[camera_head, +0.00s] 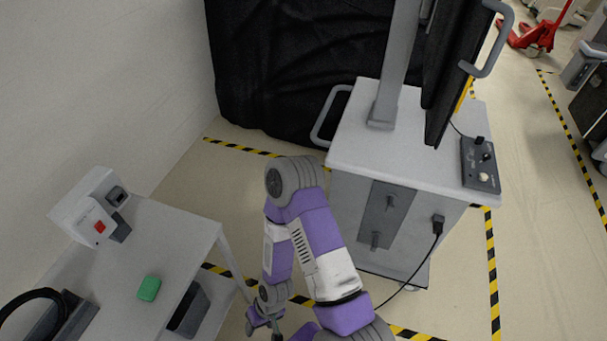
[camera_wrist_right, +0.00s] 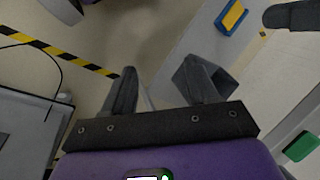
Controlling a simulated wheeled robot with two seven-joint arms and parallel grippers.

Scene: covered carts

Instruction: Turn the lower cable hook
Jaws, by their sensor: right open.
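Two cable hooks stick out from a dark grey plate (camera_head: 385,217) on the near side of the white cart (camera_head: 352,215). The lower hook (camera_head: 375,239) is a small grey knob-like piece near the plate's bottom, and the upper hook (camera_head: 390,201) sits above it. The lower hook's exact turn is too small to tell. My right gripper (camera_head: 264,322) is low at the bottom edge, left of the cart and apart from the hooks. In the right wrist view its fingers (camera_wrist_right: 163,84) are spread with nothing between them. My left gripper is not in view.
A black cable hangs from a plug (camera_head: 438,225) right of the plate. A grey table (camera_head: 185,225) at left holds a green block (camera_head: 149,288) and a white device (camera_head: 92,207). A blue-yellow object (camera_wrist_right: 232,15) shows in the wrist view. Striped tape marks the floor.

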